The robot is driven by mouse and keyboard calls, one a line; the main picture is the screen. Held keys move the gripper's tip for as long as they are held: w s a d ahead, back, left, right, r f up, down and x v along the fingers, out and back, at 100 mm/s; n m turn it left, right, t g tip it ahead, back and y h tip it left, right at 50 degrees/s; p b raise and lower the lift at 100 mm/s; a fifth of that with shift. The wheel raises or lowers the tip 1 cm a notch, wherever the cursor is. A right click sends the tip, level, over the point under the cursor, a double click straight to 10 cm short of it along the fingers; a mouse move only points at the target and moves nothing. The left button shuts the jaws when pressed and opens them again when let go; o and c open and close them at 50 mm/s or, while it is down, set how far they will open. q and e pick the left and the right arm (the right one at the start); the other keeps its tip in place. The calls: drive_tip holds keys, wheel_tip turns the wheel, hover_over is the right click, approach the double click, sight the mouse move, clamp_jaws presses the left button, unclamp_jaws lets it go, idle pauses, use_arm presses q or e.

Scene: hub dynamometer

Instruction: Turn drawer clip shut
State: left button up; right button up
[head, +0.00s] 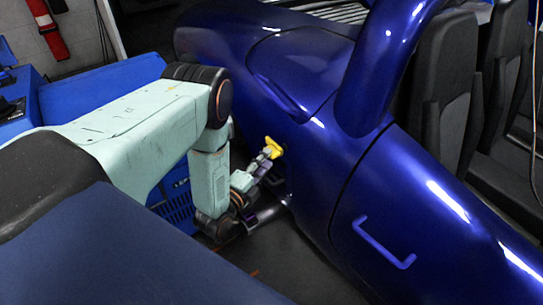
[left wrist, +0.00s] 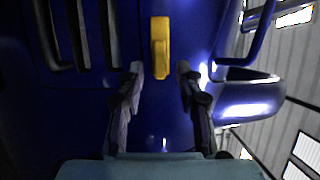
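A small yellow clip (head: 273,148) sits on the side of the glossy blue car body (head: 330,165). In the left wrist view the clip (left wrist: 160,48) is a long yellow piece, lengthwise up and down in the picture. My left gripper (head: 265,157) is right at the clip in the head view and partly covers its near side. In the left wrist view the left gripper's (left wrist: 160,72) two fingers are spread apart, one on each side of the clip's lower end. I see no clear contact. My right gripper is in neither view.
A blue handle (head: 383,243) sticks out of the car side at the lower right. Black seats (head: 445,90) stand at the right. A blue box (head: 95,102) stands behind my left arm. Dark floor shows below the gripper.

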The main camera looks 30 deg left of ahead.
use_arm(q)
drive_tip(key=shift+w+b, duration=0.45)
drive_tip(key=shift+w, duration=1.5)
drive_tip(key=shift+c, duration=0.4)
clamp_jaws()
